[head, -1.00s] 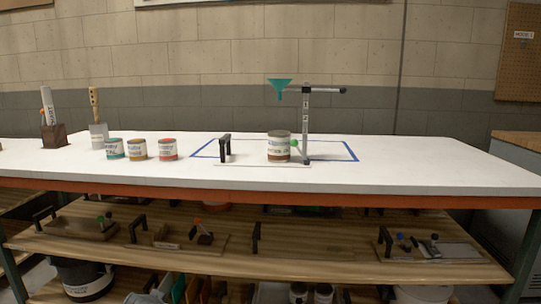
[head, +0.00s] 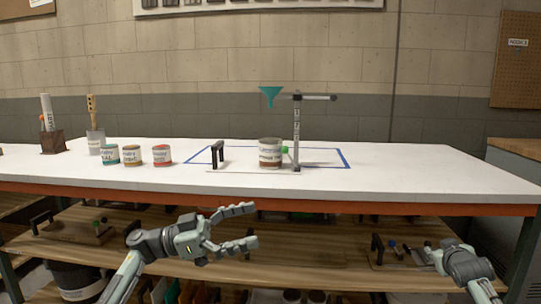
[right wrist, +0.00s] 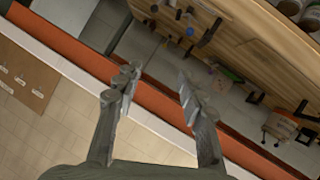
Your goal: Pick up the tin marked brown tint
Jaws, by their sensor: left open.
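A larger tin (head: 270,153) with a pale label and a brown lower band stands upright on the white bench, inside a blue taped outline. Its label is too small to read. Three smaller tins stand to the left: a teal one (head: 107,155), a yellow-brown one (head: 132,155) and a red one (head: 162,155). My left gripper (head: 254,224) is open and empty, in front of the bench and below its top in the picture. My right gripper (head: 436,252) is at the lower right; the right wrist view shows its fingers (right wrist: 156,90) apart with nothing between them.
Beside the larger tin stands a metal post (head: 297,132) with an arm and a teal funnel (head: 270,95). A black handle (head: 217,154) rises to its left. The orange bench edge (head: 400,208) lies beyond my grippers. The bench's right side is clear.

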